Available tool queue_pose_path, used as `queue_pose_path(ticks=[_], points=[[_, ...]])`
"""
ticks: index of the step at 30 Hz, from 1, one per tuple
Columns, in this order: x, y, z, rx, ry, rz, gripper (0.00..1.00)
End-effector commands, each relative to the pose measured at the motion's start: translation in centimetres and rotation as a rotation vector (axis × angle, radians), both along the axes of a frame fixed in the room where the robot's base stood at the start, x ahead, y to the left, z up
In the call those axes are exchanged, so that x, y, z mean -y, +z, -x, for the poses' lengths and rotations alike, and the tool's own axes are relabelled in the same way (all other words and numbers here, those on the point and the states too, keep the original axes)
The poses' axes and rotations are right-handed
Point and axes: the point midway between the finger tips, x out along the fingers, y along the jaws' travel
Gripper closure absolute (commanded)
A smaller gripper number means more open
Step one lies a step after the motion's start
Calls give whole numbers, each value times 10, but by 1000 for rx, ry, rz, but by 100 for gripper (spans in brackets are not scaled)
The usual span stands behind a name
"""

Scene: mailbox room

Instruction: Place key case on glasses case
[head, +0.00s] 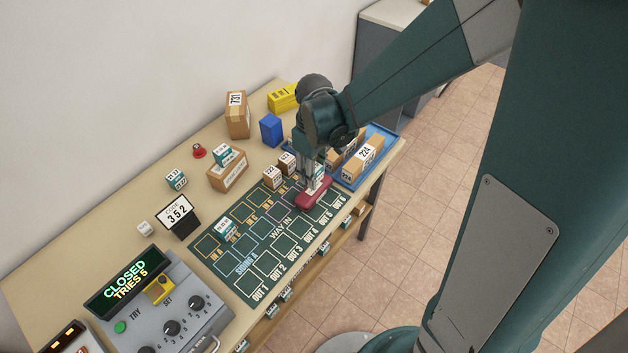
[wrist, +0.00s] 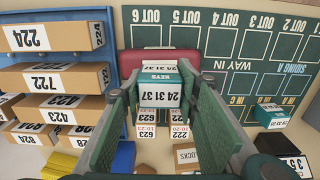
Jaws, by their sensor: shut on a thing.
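The key case (wrist: 158,80), a small teal box with white labels reading KEYS and 24 31 37, sits between the fingers of my gripper (wrist: 160,92). My gripper is shut on it. In the head view my gripper (head: 314,182) points down over the glasses case (head: 312,197), a dark red rounded case on the green mat near the OUT 5 and OUT 6 end. In the wrist view the glasses case (wrist: 166,57) shows just beyond the key case. The key case is mostly hidden by the fingers in the head view. I cannot tell whether the two cases touch.
A blue tray (head: 384,131) with cardboard boxes stands right of my gripper. Small boxes (head: 272,177) stand close on its left. The green mat (head: 262,285) has free room toward OUT 1. A control panel (head: 168,318) reads CLOSED, TRIES 5.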

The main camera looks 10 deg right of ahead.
Motion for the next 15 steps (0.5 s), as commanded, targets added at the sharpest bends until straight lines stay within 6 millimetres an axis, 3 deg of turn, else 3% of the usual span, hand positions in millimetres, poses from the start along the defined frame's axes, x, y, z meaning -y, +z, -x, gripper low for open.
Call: queue_pose_path(ticks=[15], points=[[0, -39, 0, 0, 0, 0, 82]])
